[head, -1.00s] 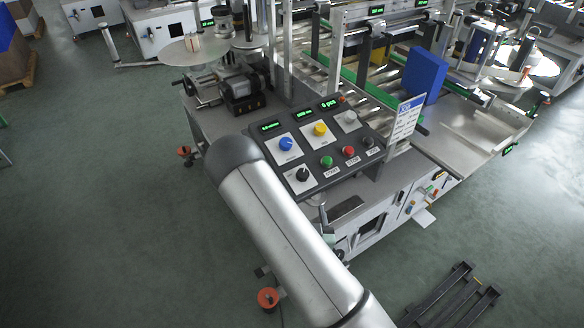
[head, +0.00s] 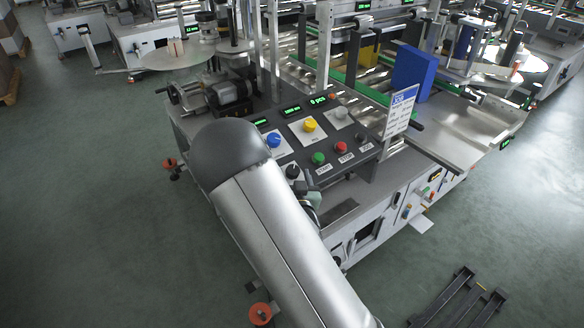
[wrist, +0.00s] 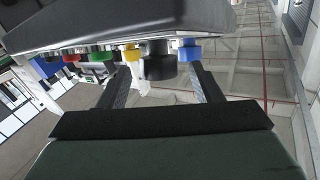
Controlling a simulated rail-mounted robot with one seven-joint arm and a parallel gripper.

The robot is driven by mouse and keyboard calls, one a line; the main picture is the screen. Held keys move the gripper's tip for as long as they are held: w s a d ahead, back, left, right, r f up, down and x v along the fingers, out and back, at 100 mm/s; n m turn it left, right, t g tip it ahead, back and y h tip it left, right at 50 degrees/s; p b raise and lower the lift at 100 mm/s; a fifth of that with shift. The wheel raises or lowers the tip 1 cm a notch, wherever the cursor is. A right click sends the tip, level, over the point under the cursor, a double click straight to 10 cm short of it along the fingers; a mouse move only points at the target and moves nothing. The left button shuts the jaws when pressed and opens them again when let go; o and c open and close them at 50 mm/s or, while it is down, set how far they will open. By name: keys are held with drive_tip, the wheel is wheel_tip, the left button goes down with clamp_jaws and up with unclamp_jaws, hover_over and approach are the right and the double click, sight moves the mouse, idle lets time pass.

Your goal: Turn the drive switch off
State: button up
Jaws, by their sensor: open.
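The control panel (head: 318,140) on the near corner of the labeller holds a black rotary knob (head: 292,171) at its lower left, beside my arm. No drive label is readable, but this knob looks like the switch. In the wrist view the black knob (wrist: 159,62) hangs below the panel's tilted face. My gripper (wrist: 160,74) is open, with one finger on each side of the knob in the picture. I cannot tell whether the fingers touch it. In the head view my arm hides most of the gripper; only part of the greenish wrist shows near the knob.
A blue knob (head: 273,139) and yellow knob (head: 310,125) sit close by. Green (head: 318,158) and red (head: 341,148) buttons lie to the right. A white sign (head: 400,112) stands at the panel's right edge. Open floor lies at the left.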

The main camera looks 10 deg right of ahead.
sight(292, 166)
drive_tip(key=w, duration=0.4)
drive_tip(key=shift+w+d+p, duration=0.2)
drive_tip(key=shift+w+p, duration=0.2)
drive_tip(key=c, duration=1)
